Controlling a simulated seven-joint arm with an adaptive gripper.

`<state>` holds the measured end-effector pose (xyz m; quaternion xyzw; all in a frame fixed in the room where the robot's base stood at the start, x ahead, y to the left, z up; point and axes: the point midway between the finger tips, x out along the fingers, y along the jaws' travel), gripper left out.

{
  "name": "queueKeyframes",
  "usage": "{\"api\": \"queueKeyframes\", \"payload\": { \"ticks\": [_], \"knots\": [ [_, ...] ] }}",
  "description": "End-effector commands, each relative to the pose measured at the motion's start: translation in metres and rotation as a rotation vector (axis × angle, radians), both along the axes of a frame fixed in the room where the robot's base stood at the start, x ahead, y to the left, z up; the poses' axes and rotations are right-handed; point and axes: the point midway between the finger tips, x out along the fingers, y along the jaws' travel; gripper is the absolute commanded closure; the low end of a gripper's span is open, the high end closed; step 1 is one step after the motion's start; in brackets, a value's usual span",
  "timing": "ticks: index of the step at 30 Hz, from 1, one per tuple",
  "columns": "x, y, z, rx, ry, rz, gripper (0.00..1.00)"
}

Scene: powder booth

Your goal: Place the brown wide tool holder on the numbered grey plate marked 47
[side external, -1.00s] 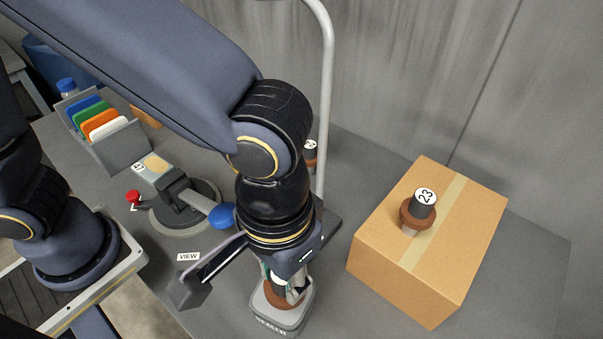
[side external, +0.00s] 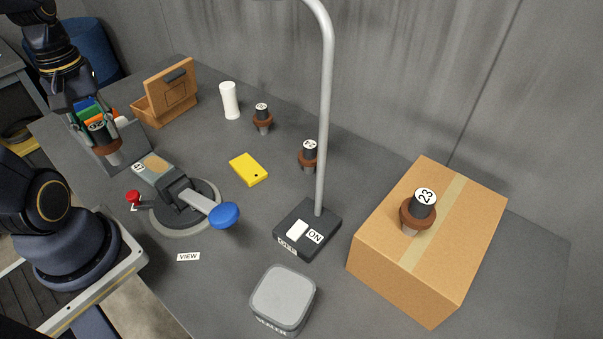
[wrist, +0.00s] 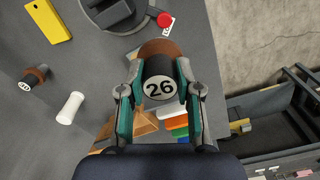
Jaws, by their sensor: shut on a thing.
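My gripper (wrist: 160,80) is shut on a tool holder with a brown flange (wrist: 160,47) and a black top marked 26 (wrist: 160,86). In the side view my gripper (side external: 90,112) is at the far left, holding this tool holder (side external: 109,147) up in front of the file rack. A grey plate (side external: 147,170) with a tan patch and a small label, which seems to read 47, lies beside the lever clamp, to the right of and below the held holder. The holder appears above the table, apart from the plate.
The lever clamp (side external: 178,205) has a blue knob and a red knob. The file rack (side external: 128,145) stands close behind my gripper. A lamp post (side external: 325,120), yellow case (side external: 248,169), white cylinder (side external: 230,100), wooden box (side external: 165,98) and cardboard box (side external: 385,255) with holder 23 (side external: 417,211) stand around.

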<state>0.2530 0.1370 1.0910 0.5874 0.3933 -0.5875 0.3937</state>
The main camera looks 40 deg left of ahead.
Motion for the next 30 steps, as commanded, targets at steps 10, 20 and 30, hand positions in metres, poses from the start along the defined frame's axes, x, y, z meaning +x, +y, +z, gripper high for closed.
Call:
{"api": "queueKeyframes", "payload": {
  "ticks": [10,20,30],
  "knots": [
    [-0.023,0.021,-0.009,-0.002,0.003,0.130,1.00],
    [0.045,0.066,-0.049,-0.005,0.004,0.129,1.00],
    [0.077,0.088,-0.094,0.001,0.000,0.128,1.00]
  ]
}}
